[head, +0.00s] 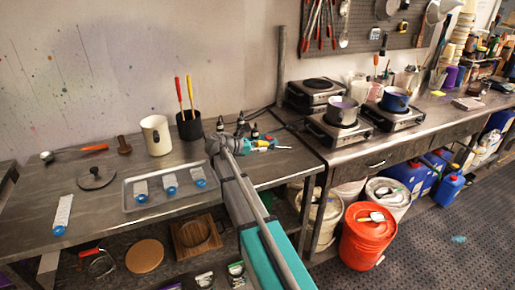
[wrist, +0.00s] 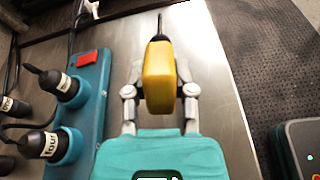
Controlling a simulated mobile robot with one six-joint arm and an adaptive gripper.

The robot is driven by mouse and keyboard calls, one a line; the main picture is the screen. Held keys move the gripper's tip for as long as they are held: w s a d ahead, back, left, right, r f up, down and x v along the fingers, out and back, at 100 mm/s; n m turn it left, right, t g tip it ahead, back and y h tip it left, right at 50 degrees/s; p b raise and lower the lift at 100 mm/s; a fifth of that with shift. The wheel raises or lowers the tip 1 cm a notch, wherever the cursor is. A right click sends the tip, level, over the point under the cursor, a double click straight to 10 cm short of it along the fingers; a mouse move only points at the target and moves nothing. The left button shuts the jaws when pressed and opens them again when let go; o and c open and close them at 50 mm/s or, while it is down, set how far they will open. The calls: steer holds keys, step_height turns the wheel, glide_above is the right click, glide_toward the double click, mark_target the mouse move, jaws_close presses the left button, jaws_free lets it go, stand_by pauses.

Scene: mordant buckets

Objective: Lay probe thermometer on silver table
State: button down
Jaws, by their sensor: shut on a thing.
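The probe thermometer (wrist: 159,75) has a yellow body and a thin dark probe pointing away from me. My gripper (wrist: 159,92) is shut on its yellow body, with one finger on each side. In the head view my gripper (head: 268,144) is over the right end of the left metal-topped table (head: 95,207), and the thermometer there is small and hard to make out. In the wrist view the silver table top (wrist: 215,90) lies beneath the thermometer. I cannot tell whether the thermometer touches it.
A blue power strip (wrist: 88,95) with a red switch and black plugs lies left of my gripper. A tray (head: 150,203), a black cup (head: 189,126) and a white cup (head: 156,136) stand on the left table. Hotplates (head: 338,131) stand to the right.

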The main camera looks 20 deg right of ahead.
steer(key=shift+f+b, duration=2.3)
steer(key=shift+f, duration=0.25)
steer(key=shift+c, duration=1.9)
jaws_free()
steer(key=shift+r, duration=0.2)
